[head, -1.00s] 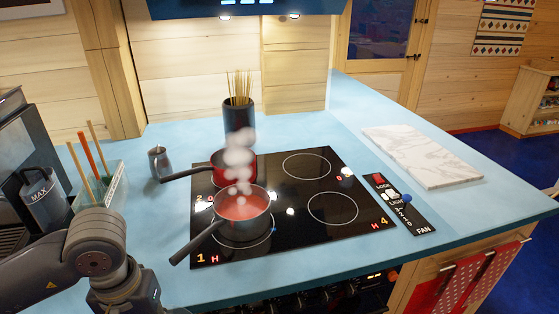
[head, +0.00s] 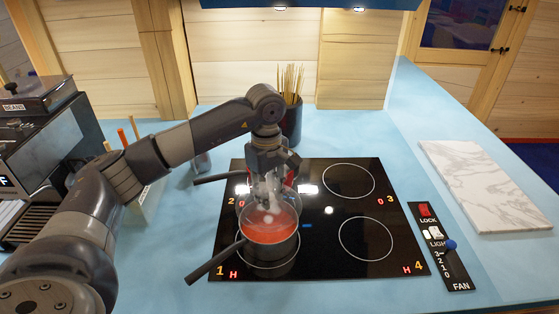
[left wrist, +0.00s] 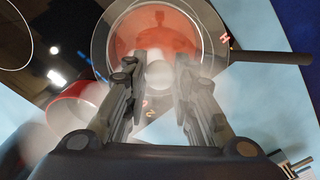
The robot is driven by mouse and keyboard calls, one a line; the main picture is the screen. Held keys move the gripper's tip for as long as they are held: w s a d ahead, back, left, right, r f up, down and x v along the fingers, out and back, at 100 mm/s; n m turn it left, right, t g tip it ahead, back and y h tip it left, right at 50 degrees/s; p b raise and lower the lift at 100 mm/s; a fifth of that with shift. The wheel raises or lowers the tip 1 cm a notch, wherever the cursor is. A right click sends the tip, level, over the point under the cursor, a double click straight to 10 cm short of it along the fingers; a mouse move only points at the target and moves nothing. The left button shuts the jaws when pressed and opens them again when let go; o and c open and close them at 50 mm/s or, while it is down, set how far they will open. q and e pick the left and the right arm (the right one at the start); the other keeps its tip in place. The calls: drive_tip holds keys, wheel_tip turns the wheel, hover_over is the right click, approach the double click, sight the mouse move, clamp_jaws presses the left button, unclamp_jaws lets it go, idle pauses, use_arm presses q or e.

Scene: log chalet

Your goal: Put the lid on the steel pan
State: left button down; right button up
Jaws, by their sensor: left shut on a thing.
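The steel pan (head: 270,258) holds red liquid and stands on the front left ring of the hob, its dark handle toward the front left. It also shows in the left wrist view (left wrist: 270,58), handle to the right. My left gripper (head: 268,187) points down above the pan's far side. Its fingers are shut on the pale round knob of a clear glass lid (left wrist: 158,75). The lid appears as a faint see-through disc over the pan; steam blurs it. I cannot tell whether its rim touches the pan. My right gripper is out of view.
A red pot (left wrist: 75,105) stands close behind the steel pan, mostly hidden by my gripper in the head view. A dark holder with sticks (head: 291,118) stands behind the hob (head: 400,215). The right rings are empty. A marble board (head: 485,185) lies at right.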

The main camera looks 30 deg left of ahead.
use_arm(q)
drive_tip(key=shift+w+a+r+n, duration=0.45)
drive_tip(key=shift+w+a+n, duration=0.15)
drive_tip(key=shift+w, duration=0.1)
drive_tip(key=shift+s+d, duration=0.1)
drive_tip(key=shift+s, duration=0.05)
drive_tip(key=shift+s+r, duration=0.1)
drive_tip(key=shift+s, duration=0.1)
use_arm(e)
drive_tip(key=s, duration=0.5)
use_arm(q)
drive_tip(key=shift+w+f+b, duration=0.15)
drive_tip(key=shift+f+b, duration=1)
drive_tip(key=shift+f, duration=0.25)
wheel_tip(320, 180, down, 4)
drive_tip(key=b, duration=0.3)
drive_tip(key=shift+f, duration=0.2)
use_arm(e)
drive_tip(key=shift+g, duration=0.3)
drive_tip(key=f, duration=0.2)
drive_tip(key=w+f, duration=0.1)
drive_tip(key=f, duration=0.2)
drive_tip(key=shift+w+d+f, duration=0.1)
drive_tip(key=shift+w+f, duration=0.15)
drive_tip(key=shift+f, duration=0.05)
use_arm(q)
drive_tip(key=shift+b, duration=0.3)
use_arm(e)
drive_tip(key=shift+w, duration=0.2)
